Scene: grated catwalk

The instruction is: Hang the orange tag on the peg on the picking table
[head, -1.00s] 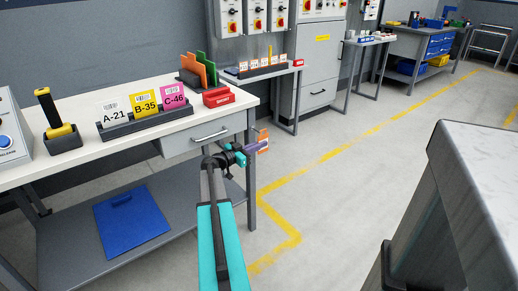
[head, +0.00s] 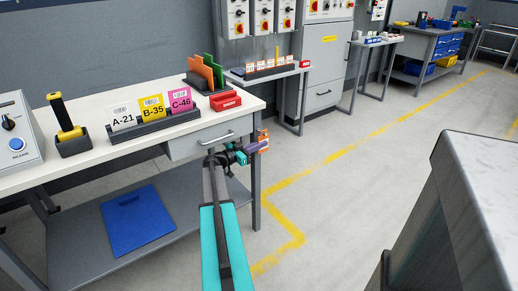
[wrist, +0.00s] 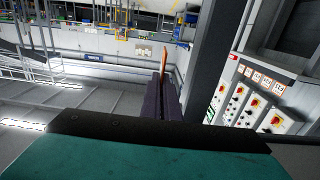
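My gripper (head: 252,149) is out in front of the near table's right end, over the aisle in the head view. Its purple fingers (wrist: 163,98) are closed together in the wrist view. A thin orange tag (wrist: 165,61) stands up between the fingertips, seen edge-on. The orange tag also shows at the gripper's tip in the head view (head: 263,138). A slim yellow upright (head: 277,53) rises behind a row of small labelled cards on the side table (head: 290,73). I cannot tell whether it is the peg.
The near table (head: 235,107) holds a card rack (head: 155,127), a red block (head: 225,102) and orange and green boards (head: 210,72). A blue panel (head: 137,220) lies on its lower shelf. A grey-topped unit (head: 480,170) stands close on the right. The floor between is clear.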

